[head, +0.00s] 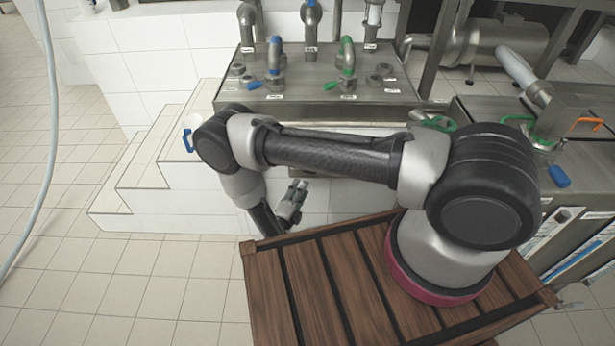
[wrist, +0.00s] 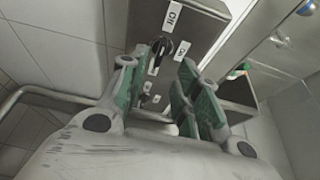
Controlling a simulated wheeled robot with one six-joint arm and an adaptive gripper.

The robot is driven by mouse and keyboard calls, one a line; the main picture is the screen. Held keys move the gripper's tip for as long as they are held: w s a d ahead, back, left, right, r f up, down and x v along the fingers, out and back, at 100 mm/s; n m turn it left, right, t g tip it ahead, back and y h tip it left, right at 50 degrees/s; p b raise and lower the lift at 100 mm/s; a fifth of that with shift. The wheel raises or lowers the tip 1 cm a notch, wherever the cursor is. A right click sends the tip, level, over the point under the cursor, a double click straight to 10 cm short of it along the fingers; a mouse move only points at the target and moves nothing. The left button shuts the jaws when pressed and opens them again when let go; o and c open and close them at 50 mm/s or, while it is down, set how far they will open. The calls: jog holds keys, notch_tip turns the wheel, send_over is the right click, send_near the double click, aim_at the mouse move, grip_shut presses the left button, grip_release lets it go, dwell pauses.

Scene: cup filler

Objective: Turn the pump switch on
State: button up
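In the head view my gripper (head: 291,203) is low, beyond the wooden deck and near the white tiled step. The switch does not show in the head view.
A steel counter (head: 315,110) with several taps and handles stands behind my arm. White tiled steps (head: 150,165) lie to the left. A hose (head: 48,110) hangs at far left. A metal pipe (wrist: 50,92) runs near the fingers. The floor at left is clear.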

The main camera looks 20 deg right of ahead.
jog(key=x, duration=0.7)
jog(key=shift+w+d, duration=0.1)
jog(key=shift+d, duration=0.05)
grip_shut()
